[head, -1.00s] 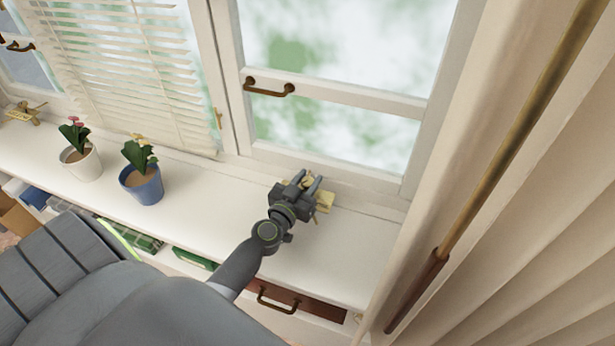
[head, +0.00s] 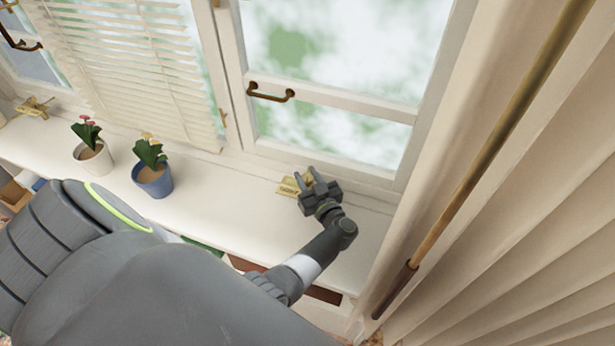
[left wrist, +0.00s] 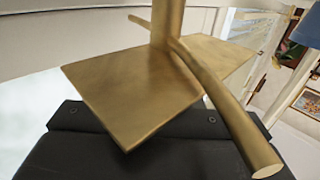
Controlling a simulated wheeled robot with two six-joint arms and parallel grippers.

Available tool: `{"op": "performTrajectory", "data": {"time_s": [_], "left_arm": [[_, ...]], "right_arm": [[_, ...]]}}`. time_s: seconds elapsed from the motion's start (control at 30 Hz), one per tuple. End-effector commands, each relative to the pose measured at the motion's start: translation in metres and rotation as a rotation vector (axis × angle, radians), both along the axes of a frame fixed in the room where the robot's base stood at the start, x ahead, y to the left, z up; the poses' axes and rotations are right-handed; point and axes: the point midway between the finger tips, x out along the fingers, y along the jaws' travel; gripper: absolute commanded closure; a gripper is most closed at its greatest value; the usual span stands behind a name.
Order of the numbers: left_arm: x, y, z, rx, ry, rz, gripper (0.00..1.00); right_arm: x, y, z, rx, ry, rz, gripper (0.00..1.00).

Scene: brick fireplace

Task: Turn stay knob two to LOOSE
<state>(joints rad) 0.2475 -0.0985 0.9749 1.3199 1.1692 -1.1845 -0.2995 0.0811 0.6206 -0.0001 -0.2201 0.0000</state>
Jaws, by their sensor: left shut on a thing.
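A brass window stay fitting with a small lettered plate (head: 289,186) sits on the white sill below the right window; its lettering is too small to read. My left gripper (head: 308,177) is at the fitting's right side, shut on its knob, which is mostly hidden behind the fingers in the head view. In the left wrist view, a brass post, a flat brass plate (left wrist: 140,90) and a slanting round brass bar (left wrist: 230,115) show close up, above the dark gripper body. Another brass stay (head: 33,107) sits at the far left of the sill. My right gripper is not in view.
A blue pot (head: 154,182) and a white pot (head: 93,158) with plants stand on the sill (head: 235,212) to the left. A window handle (head: 270,93) is above. A curtain (head: 510,220) and wooden rod (head: 480,150) close off the right side.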

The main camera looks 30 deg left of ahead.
Motion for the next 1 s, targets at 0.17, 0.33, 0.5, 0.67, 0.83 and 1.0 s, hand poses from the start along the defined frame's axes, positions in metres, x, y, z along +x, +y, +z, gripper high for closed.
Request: {"op": "performTrajectory", "data": {"time_s": [0.17,0.33,0.5,0.67,0.83,1.0], "left_arm": [[0.003,0.0,-0.004,0.002,-0.007,0.166,0.91],[0.003,0.0,-0.006,0.001,-0.007,0.327,0.91],[0.003,0.001,-0.006,0.002,-0.007,0.48,0.91],[0.002,0.002,-0.005,0.003,-0.007,0.599,0.91],[0.002,0.002,-0.003,0.003,-0.005,0.694,0.91],[0.001,0.002,-0.002,0.003,-0.005,0.757,0.91]], "right_arm": [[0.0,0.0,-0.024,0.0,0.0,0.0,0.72],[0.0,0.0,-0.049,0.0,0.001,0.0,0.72],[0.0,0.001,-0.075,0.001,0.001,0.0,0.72],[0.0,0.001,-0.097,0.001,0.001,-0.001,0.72],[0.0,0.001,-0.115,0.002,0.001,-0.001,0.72],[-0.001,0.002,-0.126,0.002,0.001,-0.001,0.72]]}}
